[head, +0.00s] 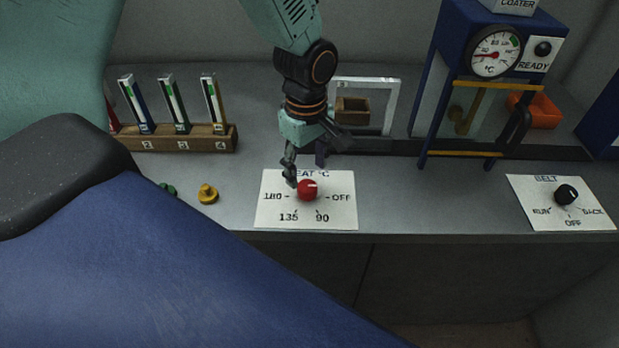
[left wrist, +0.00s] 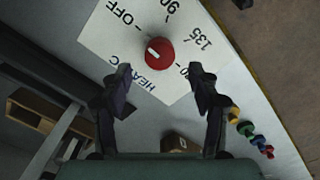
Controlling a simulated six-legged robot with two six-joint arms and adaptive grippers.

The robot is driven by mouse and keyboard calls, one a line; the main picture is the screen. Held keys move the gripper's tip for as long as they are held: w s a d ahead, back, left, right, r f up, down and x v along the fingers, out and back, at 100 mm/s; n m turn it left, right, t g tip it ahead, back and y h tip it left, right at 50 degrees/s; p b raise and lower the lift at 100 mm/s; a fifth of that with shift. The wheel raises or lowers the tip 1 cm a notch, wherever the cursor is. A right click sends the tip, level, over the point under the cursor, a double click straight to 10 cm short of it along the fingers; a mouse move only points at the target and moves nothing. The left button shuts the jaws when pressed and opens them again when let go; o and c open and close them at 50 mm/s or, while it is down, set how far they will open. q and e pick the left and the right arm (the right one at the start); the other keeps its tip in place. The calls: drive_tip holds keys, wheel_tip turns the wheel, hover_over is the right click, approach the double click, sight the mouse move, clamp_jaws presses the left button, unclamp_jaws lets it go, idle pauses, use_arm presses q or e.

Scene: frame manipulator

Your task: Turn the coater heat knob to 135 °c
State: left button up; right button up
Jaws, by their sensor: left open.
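The red heat knob (head: 307,190) sits on a white label card (head: 275,212) marked OFF, 90, 135 and 180. In the head view its white mark points right, roughly toward OFF. My left gripper (head: 305,172) is open just above and behind the knob, with its fingers pointing down. In the left wrist view the knob (left wrist: 160,53) lies ahead of the two spread fingers (left wrist: 160,85), with nothing between them. No contact with the knob is visible. My right gripper is not in view.
The coater (head: 462,20) stands back right with a round gauge (head: 494,52). A belt knob (head: 566,194) is at right. A wooden rack (head: 190,141) holds colored strips at left. A yellow knob-like piece (head: 208,194) lies left of the card.

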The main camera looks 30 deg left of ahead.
sight(307, 185)
use_arm(q)
drive_tip(key=shift+f, duration=2.2)
drive_tip(key=shift+s, duration=0.1)
drive_tip(key=c, duration=1.2)
